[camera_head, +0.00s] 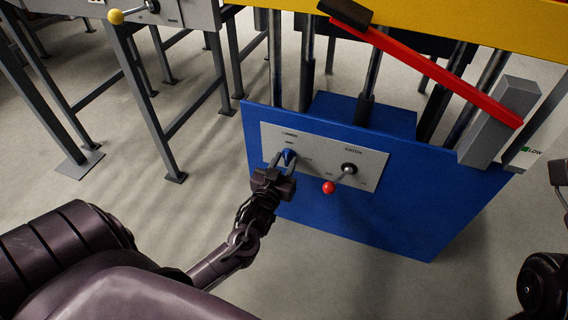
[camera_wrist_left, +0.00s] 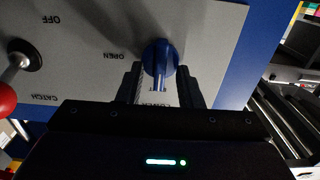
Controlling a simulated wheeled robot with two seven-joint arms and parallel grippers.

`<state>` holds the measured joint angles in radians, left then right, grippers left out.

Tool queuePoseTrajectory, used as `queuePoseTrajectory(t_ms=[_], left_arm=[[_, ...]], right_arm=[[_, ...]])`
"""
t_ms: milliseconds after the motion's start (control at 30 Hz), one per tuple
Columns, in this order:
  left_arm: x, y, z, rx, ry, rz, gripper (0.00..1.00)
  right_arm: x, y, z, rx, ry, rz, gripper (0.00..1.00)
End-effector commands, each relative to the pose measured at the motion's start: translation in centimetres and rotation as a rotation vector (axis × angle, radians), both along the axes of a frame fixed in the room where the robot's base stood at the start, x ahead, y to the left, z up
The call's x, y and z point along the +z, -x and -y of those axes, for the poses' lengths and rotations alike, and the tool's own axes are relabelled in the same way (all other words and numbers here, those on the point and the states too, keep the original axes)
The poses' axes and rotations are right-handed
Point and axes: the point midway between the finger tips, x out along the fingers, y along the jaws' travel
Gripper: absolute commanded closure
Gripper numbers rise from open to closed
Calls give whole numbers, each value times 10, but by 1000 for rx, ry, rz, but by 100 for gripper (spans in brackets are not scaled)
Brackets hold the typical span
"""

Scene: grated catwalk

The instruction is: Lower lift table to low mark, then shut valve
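The lift table has a yellow top (camera_head: 430,22) and a blue base (camera_head: 400,225). The blue valve knob (camera_head: 288,155) sits on the light grey panel (camera_head: 318,172), near the words LOWER and OPEN. In the left wrist view the knob (camera_wrist_left: 160,58) has its grip bar running toward my gripper. My left gripper (camera_head: 282,166) has one finger on each side of this bar, with a gap visible at least on the left. A dark part at the right edge seems to be my right gripper (camera_head: 560,178), cut off.
A red-balled catch lever (camera_head: 329,187) stands beside the knob on the panel. A red bar (camera_head: 440,75) slopes down across the lift table to a grey block (camera_head: 500,120). Another grey stand with a yellow ball (camera_head: 115,16) is at the left. The floor between is clear.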

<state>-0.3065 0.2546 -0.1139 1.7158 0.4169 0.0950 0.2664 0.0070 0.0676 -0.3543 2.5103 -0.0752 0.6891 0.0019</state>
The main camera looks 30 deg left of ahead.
Motion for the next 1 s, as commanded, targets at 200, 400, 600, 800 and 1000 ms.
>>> queuePoseTrajectory(t_ms=[200, 400, 600, 800, 1000], left_arm=[[0, 0, 0, 0, 0, 0, 90], [0, 0, 0, 0, 0, 0, 100], [1, 1, 0, 0, -17, -4, 100], [3, 1, 0, 1, -91, -25, 100], [5, 0, 2, 0, -236, -60, 100]], right_arm=[[0, 0, 0, 0, 0, 0, 48], [0, 0, 0, 0, 0, 0, 48], [4, 1, 0, 1, -2, 5, 48], [-4, -6, 3, 0, -4, -47, 48], [-11, -11, 8, 0, -10, -106, 48]])
